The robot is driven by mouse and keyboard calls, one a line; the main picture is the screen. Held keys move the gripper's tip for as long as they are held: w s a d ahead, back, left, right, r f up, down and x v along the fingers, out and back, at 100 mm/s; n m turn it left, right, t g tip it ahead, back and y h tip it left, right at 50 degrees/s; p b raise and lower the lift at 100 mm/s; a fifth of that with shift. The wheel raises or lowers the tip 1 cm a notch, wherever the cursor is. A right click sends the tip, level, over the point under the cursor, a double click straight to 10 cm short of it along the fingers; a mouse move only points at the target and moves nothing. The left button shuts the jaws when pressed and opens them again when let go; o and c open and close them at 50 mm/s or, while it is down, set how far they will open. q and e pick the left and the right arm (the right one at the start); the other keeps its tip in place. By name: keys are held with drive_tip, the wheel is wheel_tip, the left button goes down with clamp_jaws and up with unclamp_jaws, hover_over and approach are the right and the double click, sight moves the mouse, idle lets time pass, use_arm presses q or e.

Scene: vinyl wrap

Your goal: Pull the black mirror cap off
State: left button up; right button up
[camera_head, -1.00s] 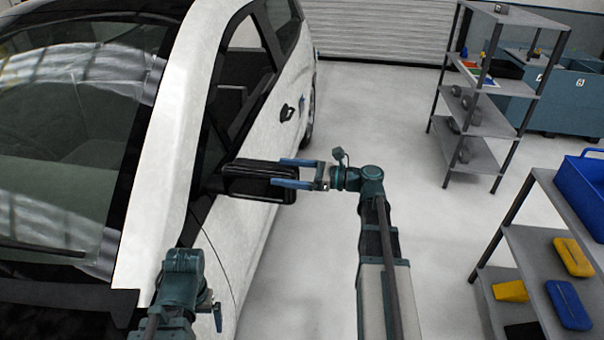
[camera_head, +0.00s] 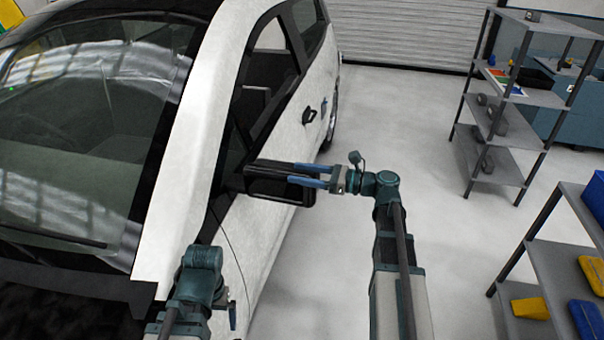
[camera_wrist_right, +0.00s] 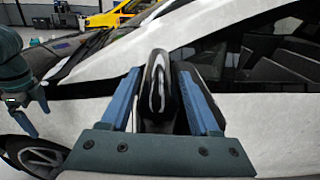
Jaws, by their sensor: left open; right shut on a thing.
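The black mirror cap (camera_head: 262,184) is on the side mirror at the white car's door, in the middle of the head view. It shows end-on in the right wrist view (camera_wrist_right: 158,88). My right gripper (camera_head: 292,173) is shut on the cap's outer end, one blue finger on each side; the fingers also flank it in the wrist view (camera_wrist_right: 160,92). The cap sits against the car side, with no gap that I can make out. My left gripper (camera_head: 232,314) is low beside the car's front, apart from the mirror, and mostly hidden by its own wrist. It looks empty.
The white car (camera_head: 172,220) fills the left side. A grey shelf rack (camera_head: 500,160) stands at the back right. A nearer shelf (camera_head: 560,265) holds yellow and blue items at the right edge. The floor between car and shelves is clear.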

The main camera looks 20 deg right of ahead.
drive_tip(key=o, duration=0.8)
clamp_jaws()
drive_tip(key=shift+s+a, duration=0.45)
drive_tip(key=shift+s, duration=0.2)
drive_tip(key=s+a, duration=0.3)
drive_tip(key=s, duration=0.2)
drive_tip(key=shift+s+a, duration=0.25)
drive_tip(key=shift+a, duration=0.1)
idle(0.7)
